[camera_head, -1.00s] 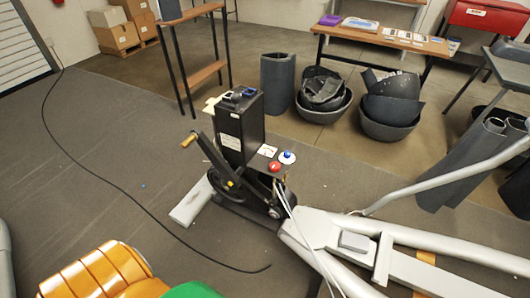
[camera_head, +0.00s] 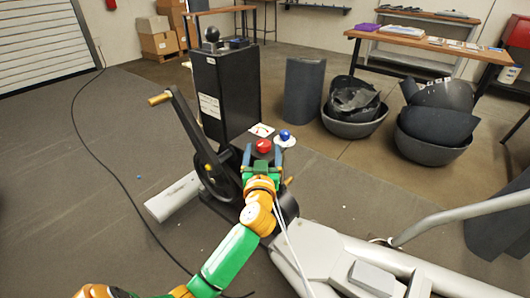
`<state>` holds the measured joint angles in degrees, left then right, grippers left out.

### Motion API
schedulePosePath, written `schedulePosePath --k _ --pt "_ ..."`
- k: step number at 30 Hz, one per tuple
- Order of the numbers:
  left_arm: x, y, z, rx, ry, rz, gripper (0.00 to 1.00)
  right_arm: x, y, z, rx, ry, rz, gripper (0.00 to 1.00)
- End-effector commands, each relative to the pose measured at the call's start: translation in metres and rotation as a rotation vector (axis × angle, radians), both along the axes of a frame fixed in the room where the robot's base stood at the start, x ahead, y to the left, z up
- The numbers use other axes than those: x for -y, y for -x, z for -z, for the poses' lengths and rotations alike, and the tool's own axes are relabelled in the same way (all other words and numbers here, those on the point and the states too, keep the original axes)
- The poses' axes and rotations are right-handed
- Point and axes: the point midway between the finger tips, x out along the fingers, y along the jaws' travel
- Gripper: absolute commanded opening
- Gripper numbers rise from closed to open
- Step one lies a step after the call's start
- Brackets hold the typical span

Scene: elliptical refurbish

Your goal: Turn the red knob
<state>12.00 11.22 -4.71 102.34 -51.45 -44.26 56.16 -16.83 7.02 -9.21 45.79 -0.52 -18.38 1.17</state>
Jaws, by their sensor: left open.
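The red knob (camera_head: 263,146) is a small round red cap on a plate at the front of the tall black box (camera_head: 226,95). A blue knob (camera_head: 285,135) on a white disc sits just right of it. My left gripper (camera_head: 263,153) reaches up from below with its two fingers apart. The red knob shows between and just beyond the fingertips; I cannot tell whether they touch it. The gripper hides part of the plate below the knob. My right gripper is out of view.
A crank with a wooden handle (camera_head: 160,99) stands left of the box. The grey machine frame (camera_head: 350,265) spreads at lower right. Dark bins (camera_head: 430,150) and a table (camera_head: 430,44) stand behind. A black cable (camera_head: 92,172) lies on the open floor at left.

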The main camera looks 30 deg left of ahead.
Motion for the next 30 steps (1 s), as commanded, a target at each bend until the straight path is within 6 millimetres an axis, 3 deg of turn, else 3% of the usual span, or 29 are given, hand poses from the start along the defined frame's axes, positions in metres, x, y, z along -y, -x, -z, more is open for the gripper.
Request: schedulePosePath --k 6,13,14,22,30 --pt "-0.016 -0.025 0.001 -0.002 0.000 0.000 0.81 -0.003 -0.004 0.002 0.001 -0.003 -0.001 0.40" --pt "-0.016 -0.027 0.001 -0.004 0.001 0.001 0.81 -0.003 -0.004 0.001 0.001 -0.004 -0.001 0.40" --pt "-0.016 -0.027 0.001 -0.004 0.001 0.001 0.76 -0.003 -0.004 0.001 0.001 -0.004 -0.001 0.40" --pt "-0.016 -0.027 0.001 -0.004 0.001 0.001 0.03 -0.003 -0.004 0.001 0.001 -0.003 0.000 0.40" --pt "-0.016 -0.026 0.000 -0.005 0.001 0.030 0.00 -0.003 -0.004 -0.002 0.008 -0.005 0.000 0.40"
